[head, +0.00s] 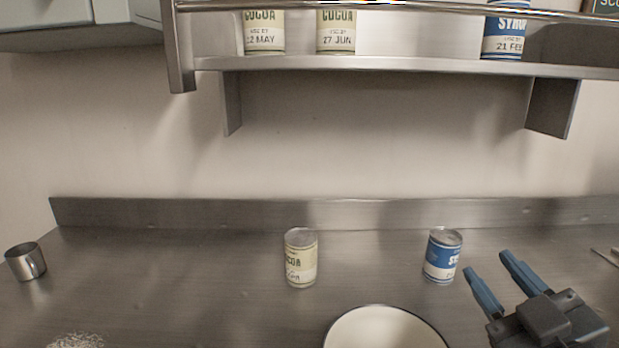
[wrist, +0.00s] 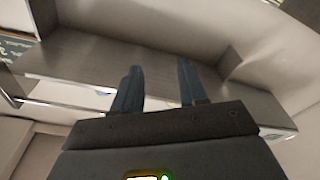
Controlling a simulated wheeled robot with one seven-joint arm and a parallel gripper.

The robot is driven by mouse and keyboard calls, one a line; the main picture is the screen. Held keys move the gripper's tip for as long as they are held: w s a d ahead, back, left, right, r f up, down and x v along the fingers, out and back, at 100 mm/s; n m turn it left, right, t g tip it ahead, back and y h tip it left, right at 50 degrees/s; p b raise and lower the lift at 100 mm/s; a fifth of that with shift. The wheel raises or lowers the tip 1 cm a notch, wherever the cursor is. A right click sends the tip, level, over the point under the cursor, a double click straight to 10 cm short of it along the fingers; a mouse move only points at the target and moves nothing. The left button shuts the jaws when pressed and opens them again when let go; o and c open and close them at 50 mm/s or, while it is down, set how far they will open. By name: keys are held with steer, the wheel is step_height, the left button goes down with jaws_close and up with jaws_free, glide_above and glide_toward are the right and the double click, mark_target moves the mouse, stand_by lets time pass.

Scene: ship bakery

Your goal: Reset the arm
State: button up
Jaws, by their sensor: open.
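My gripper (head: 490,275) is at the lower right in the head view, above the steel counter (head: 180,290). Its two blue fingers are apart with nothing between them. The fingers also show in the wrist view (wrist: 155,88), pointing toward a steel shelf and a pale wall. A blue and white syrup can (head: 442,256) stands upright on the counter, left of the fingers and apart from them in the picture.
A cocoa can (head: 300,258) stands mid-counter. A cream bowl (head: 385,330) is at the front, cut off by the frame. A metal cup (head: 26,262) is far left. The railed wall shelf (head: 400,65) holds two cocoa cans (head: 264,32) and a syrup can (head: 504,35). The left-middle counter is clear.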

steer(key=s+f+m, duration=0.1)
steer(key=s+f, duration=0.3)
steer(key=s, duration=0.1)
steer(key=s+a+f+m+g+h, duration=0.1)
steer(key=s+f+m, duration=0.1)
steer(key=s+f, duration=0.2)
steer(key=s+f+m+g+h, duration=0.1)
steer(key=s+f+m, duration=0.1)
steer(key=s+f, duration=0.3)
steer(key=shift+s+a, duration=0.4)
steer(key=shift+s, duration=0.4)
steer(key=s+f+m+g, duration=0.1)
steer(key=s+f+g, duration=0.1)
steer(key=s, duration=1.8)
steer(key=shift+d+f+g+y, duration=0.15)
steer(key=shift+g+y, duration=0.15)
